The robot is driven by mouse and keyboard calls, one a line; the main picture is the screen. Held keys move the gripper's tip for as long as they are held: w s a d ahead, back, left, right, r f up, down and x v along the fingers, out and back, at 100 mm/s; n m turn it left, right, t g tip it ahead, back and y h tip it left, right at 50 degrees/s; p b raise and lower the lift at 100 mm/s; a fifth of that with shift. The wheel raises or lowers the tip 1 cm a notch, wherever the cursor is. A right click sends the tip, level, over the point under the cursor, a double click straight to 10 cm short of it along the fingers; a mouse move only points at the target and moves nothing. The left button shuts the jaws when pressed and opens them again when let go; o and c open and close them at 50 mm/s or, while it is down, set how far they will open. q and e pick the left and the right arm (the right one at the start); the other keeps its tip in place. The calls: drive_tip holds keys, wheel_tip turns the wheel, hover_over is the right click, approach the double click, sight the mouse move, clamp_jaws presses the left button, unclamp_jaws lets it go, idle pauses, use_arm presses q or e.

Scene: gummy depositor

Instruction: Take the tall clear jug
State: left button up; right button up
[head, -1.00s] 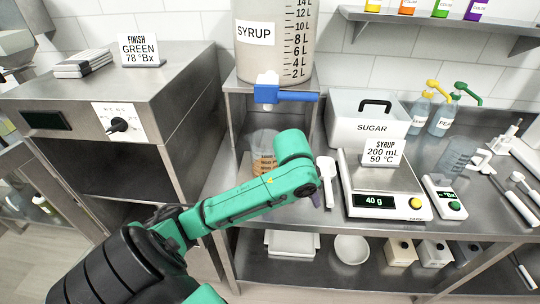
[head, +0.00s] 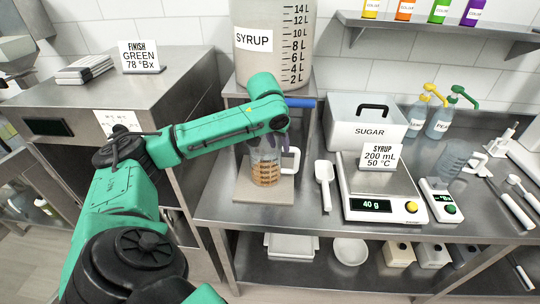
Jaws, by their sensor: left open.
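A clear jug (head: 265,173) with amber-brown markings and a white handle stands upright on a pale square board under the syrup tank's tap. Its rim is partly hidden by my left gripper (head: 277,148). The gripper's dark fingers point down at the top of the jug; I cannot tell whether they touch it. The gripper is open. A second clear jug (head: 455,158), bluish with dark markings and a white handle, stands at the right of the counter behind the small meter. My right gripper is out of view.
The syrup tank (head: 272,65) stands on a raised shelf behind my arm. A white scoop (head: 324,180), a scale (head: 385,203) reading 40 g, a sugar bin (head: 365,130) and a small meter (head: 440,200) stand to the right. Pump bottles (head: 440,122) are at the back.

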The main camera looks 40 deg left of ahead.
sight(281, 148)
use_arm(q)
drive_tip(key=x, duration=0.3)
drive_tip(key=shift+w+a+f, duration=0.1)
drive_tip(key=shift+w+f, duration=0.1)
clamp_jaws()
drive_tip(key=shift+s, duration=0.1)
drive_tip(key=shift+r+p, duration=0.15)
drive_tip(key=shift+p, duration=0.15)
idle(0.7)
